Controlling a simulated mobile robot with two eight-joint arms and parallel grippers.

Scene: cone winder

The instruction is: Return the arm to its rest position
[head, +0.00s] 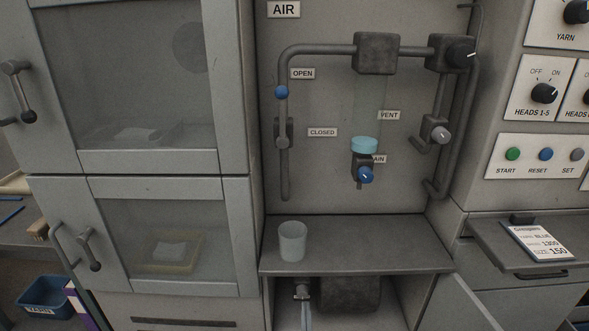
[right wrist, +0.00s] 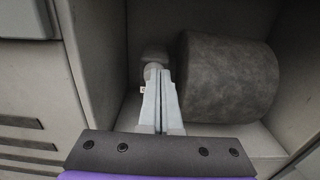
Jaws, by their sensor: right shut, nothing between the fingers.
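My right gripper (head: 306,304) is low in the open cabinet below the grey shelf in the head view. In the right wrist view its two pale fingers (right wrist: 158,74) are together, with nothing between them. The fingertips are right in front of a small round grey fitting (right wrist: 153,58) at the back of the cabinet; I cannot tell whether they touch it. A dark grey cylindrical tank (right wrist: 228,78) lies just right of the fingers. It also shows in the head view (head: 350,294). My left gripper is not in view.
The shelf (head: 365,248) above holds a clear cup (head: 292,241). The cabinet's door (head: 462,306) stands open at the right. A ledge with a card (head: 541,241) juts out further right. Glass-fronted doors with handles (head: 18,92) are at the left. Pipes and valves are on the back panel.

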